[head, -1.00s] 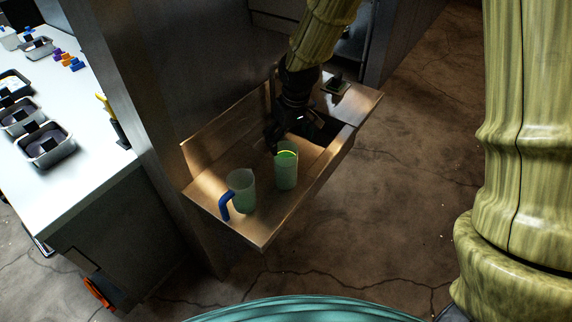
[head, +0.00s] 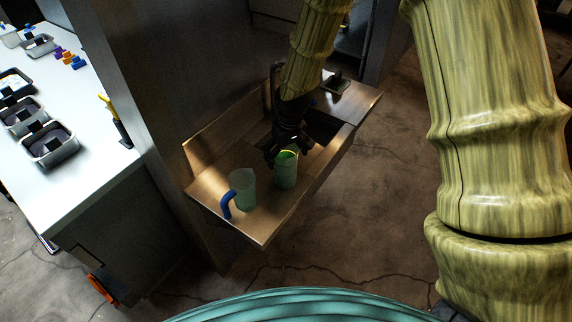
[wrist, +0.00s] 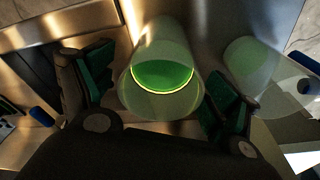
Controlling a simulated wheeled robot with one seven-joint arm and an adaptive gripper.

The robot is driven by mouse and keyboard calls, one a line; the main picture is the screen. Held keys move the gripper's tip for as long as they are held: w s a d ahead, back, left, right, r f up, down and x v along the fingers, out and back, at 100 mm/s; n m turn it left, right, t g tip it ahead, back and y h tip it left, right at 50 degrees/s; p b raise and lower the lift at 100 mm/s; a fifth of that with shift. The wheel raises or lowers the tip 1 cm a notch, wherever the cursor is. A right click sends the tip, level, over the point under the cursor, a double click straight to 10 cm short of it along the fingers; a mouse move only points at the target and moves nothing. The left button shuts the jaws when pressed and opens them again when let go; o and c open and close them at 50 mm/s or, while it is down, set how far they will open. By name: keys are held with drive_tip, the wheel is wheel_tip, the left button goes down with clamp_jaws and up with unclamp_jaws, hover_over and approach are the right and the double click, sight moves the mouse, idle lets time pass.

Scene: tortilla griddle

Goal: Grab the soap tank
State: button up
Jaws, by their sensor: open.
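The soap tank appears to be the translucent green cup with bright green content (head: 285,174), standing on the metal sink's drainboard. In the wrist view the green cup (wrist: 163,62) lies between the two fingers. My gripper (head: 285,156) is open and reaches down at the cup's upper rim, one finger on each side. It also shows in the wrist view (wrist: 160,92), with gaps to the cup on both sides. A second translucent cup with a blue handle (head: 242,187) stands to the left; in the wrist view it is at the right (wrist: 262,68).
The metal sink (head: 262,233) has a raised back edge, and its dark basin lies behind my gripper. A small dark fixture (head: 336,83) sits on its far right. A white counter (head: 85,178) with metal trays is at the left, past a metal panel.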

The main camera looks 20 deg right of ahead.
drive_tip(key=shift+w+f, duration=0.15)
drive_tip(key=shift+f, duration=1.05)
drive_tip(key=c, duration=1.5)
drive_tip(key=shift+o, duration=0.2)
drive_tip(key=shift+r, duration=0.2)
